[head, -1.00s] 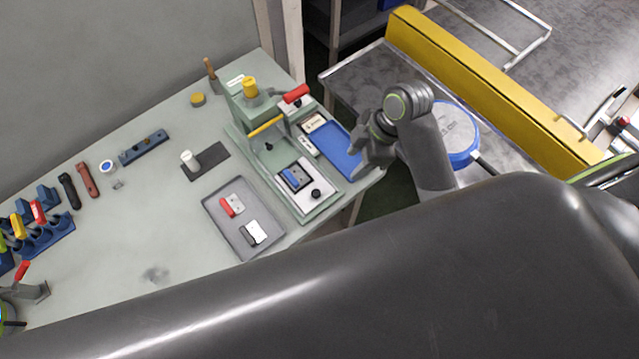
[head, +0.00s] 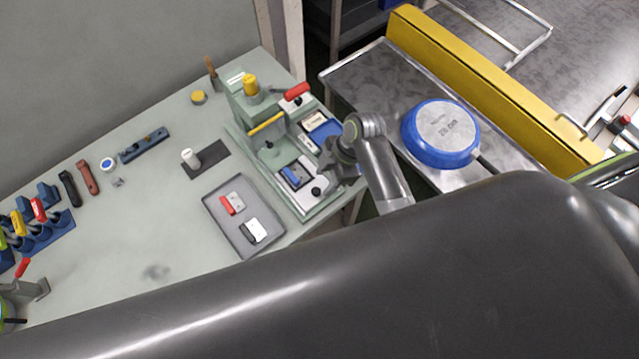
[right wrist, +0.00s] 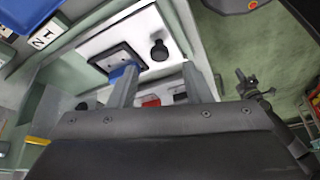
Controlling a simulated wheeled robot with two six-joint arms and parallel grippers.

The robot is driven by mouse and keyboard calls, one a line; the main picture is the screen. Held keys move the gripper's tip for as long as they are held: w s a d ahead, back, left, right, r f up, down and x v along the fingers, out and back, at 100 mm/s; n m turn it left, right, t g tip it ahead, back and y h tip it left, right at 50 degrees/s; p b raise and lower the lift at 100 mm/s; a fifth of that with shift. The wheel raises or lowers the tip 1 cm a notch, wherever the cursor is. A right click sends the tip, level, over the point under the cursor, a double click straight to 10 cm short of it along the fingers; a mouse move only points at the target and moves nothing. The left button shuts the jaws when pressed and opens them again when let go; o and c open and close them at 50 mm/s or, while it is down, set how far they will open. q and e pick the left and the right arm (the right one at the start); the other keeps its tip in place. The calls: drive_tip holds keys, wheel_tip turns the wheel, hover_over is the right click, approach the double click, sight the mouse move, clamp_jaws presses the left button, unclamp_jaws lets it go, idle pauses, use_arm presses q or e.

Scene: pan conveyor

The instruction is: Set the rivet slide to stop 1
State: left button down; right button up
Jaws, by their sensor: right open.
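The rivet slide (head: 297,191) is a white plate with a black-framed nest holding a blue piece, on the green base of the press (head: 246,100). Its black knob (head: 316,191) stands near the plate's right end. In the right wrist view the plate (right wrist: 142,24) and knob (right wrist: 158,50) show ahead of the fingers. My right gripper (head: 328,163) is open and empty, just above and beside the slide. In the wrist view its two fingers (right wrist: 158,82) stand apart, with the knob beyond the gap, apparently not touched. I cannot tell which stop the slide is at. My left gripper is out of view.
A blue tray (head: 326,131) is partly hidden behind my right gripper. A white label (right wrist: 45,36) with digits sits by the slide. A blue pan (head: 440,133) rests on the metal table.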

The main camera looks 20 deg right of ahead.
sight(317, 191)
drive_tip(key=shift+p+x, duration=0.3)
drive_tip(key=shift+x, duration=2.05)
clamp_jaws()
